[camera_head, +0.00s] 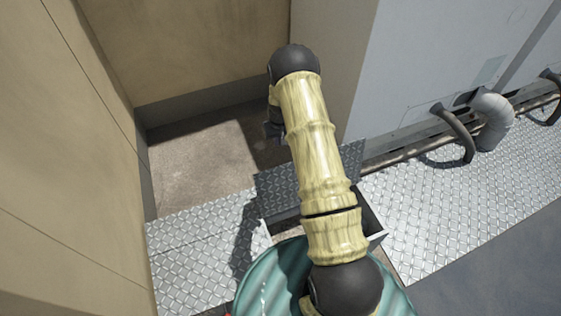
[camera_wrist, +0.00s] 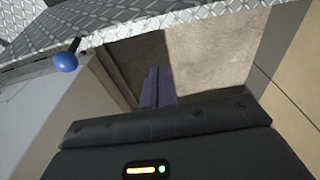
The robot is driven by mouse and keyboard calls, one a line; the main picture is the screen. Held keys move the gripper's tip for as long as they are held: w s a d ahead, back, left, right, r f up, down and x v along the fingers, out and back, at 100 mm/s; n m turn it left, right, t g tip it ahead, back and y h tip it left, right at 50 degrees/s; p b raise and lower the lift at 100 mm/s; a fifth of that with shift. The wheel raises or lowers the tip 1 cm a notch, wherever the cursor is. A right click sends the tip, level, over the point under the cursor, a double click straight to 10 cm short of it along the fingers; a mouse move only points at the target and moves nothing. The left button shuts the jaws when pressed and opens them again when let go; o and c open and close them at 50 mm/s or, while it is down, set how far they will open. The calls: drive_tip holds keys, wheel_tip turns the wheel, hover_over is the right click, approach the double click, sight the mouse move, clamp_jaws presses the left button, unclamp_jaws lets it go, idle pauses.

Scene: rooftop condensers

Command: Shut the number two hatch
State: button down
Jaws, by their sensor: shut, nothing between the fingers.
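A dark diamond-plate hatch lid (camera_head: 279,190) stands raised and tilted in the head view, at the far side of a walkway opening. A lighter frame edge (camera_head: 374,240) shows at the opening's right side. My arm crosses in front and hides much of the lid and opening. I see no number on it. My gripper (camera_head: 272,125) is beyond the lid, partly hidden behind my arm. In the wrist view its dark fingers (camera_wrist: 157,72) are together and empty, over bare floor. A blue ball knob (camera_wrist: 65,61) is at the upper left; I cannot tell what it belongs to.
A metal diamond-plate walkway (camera_head: 205,262) runs along the front. A beige wall (camera_head: 60,160) closes the left, and a grey unit (camera_head: 430,70) stands at the right with a curved pipe (camera_head: 492,122). A teal round object (camera_head: 262,282) is at the bottom. Bare concrete (camera_head: 200,165) lies behind the walkway.

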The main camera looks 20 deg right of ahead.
wheel_tip(320, 180, down, 9)
drive_tip(key=s+p, duration=0.1)
drive_tip(key=s, duration=0.1)
drive_tip(key=shift+s+p, duration=0.35)
idle(0.7)
drive_tip(key=shift+d, duration=0.1)
idle(0.4)
